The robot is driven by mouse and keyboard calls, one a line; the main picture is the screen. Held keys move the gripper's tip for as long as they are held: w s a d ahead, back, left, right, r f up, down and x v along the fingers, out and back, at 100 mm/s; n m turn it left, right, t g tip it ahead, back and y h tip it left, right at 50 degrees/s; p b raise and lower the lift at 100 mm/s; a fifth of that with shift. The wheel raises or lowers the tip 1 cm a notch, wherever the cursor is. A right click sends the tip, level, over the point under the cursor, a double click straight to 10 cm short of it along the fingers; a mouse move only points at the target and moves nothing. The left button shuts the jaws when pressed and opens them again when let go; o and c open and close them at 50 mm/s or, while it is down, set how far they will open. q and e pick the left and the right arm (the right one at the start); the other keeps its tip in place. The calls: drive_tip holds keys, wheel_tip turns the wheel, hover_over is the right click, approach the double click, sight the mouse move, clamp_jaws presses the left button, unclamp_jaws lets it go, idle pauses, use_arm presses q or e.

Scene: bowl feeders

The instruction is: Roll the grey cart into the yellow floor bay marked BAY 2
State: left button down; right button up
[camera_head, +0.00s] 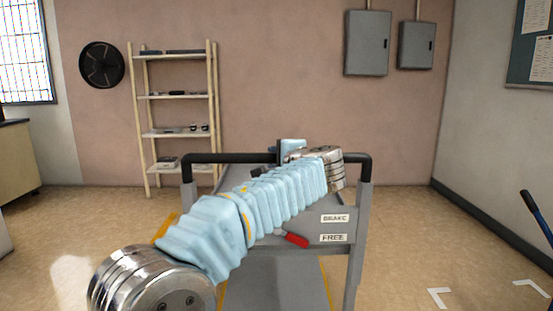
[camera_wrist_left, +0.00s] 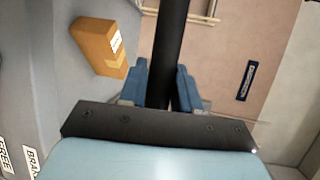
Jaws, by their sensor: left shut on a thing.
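The grey cart (camera_head: 350,240) stands in front of me, with a black push handle (camera_head: 225,158) across its near end. My left gripper (camera_head: 291,150) is at the handle; the left wrist view shows its blue fingers (camera_wrist_left: 163,86) on both sides of the black bar (camera_wrist_left: 172,35), shut on it. A red lever (camera_head: 293,239) on the cart's end panel slants toward the FREE label (camera_head: 333,238), below the BRAKE label (camera_head: 335,218). Yellow floor lines (camera_head: 327,285) show beside and below the cart; no BAY 2 lettering is readable. My right gripper is out of view.
A cardboard box (camera_wrist_left: 98,45) shows on the cart in the left wrist view. A shelf rack (camera_head: 178,130) stands at the back wall. White corner marks (camera_head: 437,298) lie on the open floor at right, near a dark blue handle (camera_head: 536,215).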

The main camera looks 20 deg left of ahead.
use_arm(q)
drive_tip(key=c, duration=0.9)
unclamp_jaws()
drive_tip(key=b+v, duration=0.2)
drive_tip(key=v, duration=1.2)
drive_tip(key=shift+f, duration=0.1)
